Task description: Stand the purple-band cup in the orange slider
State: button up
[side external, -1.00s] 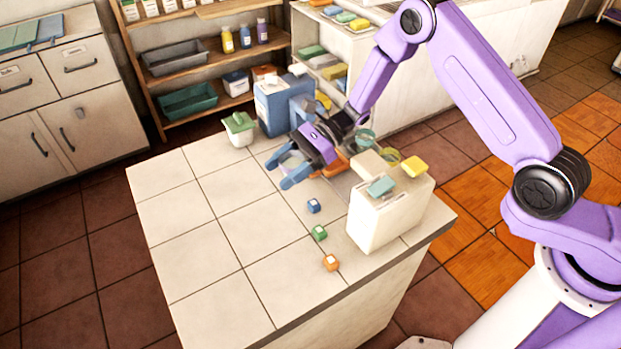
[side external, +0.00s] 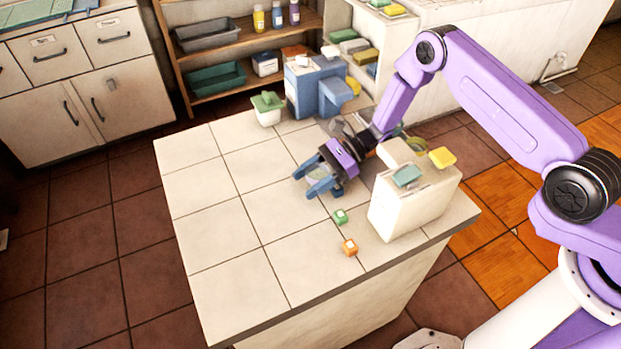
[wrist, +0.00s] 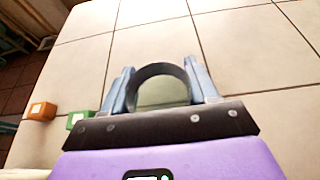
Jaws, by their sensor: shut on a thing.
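My gripper (side external: 311,188) is low over the tiled counter, in front of the blue machine. In the wrist view its blue fingers (wrist: 161,88) are shut on a clear cup (wrist: 162,71), one finger on each side. The cup's round rim looks dark grey; I cannot make out a purple band. In the side view my gripper mostly hides this cup. I cannot tell whether it touches the counter. The orange slider cannot be made out in either current view; my gripper and arm cover that area.
A green block (side external: 340,216) and an orange block (side external: 350,247) lie near my gripper. A white box (side external: 408,205) stands right, with a yellow-green-ringed cup (side external: 414,145) behind it. The left counter is clear.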

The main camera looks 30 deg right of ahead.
aim_at(322, 172)
jog(key=o, duration=1)
jog(key=shift+f, duration=0.1)
jog(key=shift+d+r, duration=0.25)
jog(key=shift+d, duration=0.05)
jog(key=v, duration=0.2)
jog(key=shift+d+r, duration=0.15)
jog(key=shift+d, duration=0.1)
notch_tip(322, 172, up, 5)
jog(key=shift+a+r, duration=0.1)
jog(key=shift+r, duration=0.9)
